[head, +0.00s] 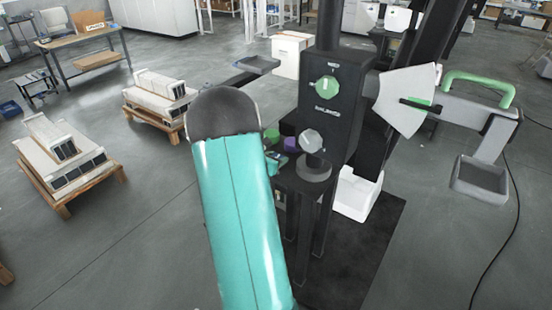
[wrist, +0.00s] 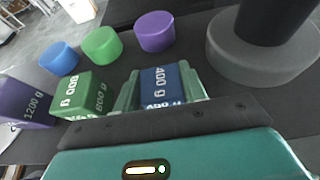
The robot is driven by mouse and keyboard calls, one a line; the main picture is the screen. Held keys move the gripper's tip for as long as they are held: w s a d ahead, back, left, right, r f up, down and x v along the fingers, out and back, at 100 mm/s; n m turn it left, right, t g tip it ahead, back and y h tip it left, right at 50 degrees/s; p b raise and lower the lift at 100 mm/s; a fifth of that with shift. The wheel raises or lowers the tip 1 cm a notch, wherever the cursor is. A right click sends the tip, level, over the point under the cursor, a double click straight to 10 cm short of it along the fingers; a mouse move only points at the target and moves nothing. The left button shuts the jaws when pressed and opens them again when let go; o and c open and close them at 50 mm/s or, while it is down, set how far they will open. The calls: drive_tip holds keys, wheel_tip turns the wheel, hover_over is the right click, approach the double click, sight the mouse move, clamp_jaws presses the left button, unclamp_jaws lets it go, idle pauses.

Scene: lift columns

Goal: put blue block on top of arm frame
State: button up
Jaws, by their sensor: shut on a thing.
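The blue block (wrist: 163,84), marked 400 g, sits between the two green fingers of my gripper (wrist: 160,88) in the wrist view. The fingers are shut on its sides. It is at the level of the dark shelf, and I cannot tell whether it still touches it. A grey arm frame (head: 489,138) with a green handle and an open tray (head: 481,180) extends to the right of the black column. I cannot tell for sure that this is the task's arm frame.
A green block (wrist: 82,92) and a purple block (wrist: 22,105) stand left of my gripper. Blue (wrist: 58,58), green (wrist: 102,45) and purple (wrist: 155,31) cylinders stand behind. A round grey base (wrist: 262,52) is at right. Another tray (head: 257,65) extends left of the column.

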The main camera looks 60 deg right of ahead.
drive_tip(key=o, duration=1.3)
drive_tip(key=shift+f, duration=0.15)
drive_tip(key=shift+c, duration=0.2)
drive_tip(key=shift+w+a+r, duration=0.1)
drive_tip(key=shift+a+r, duration=0.15)
drive_tip(key=shift+r, duration=0.05)
drive_tip(key=v, duration=1.1)
drive_tip(key=shift+a, duration=0.2)
drive_tip(key=shift+r, duration=0.15)
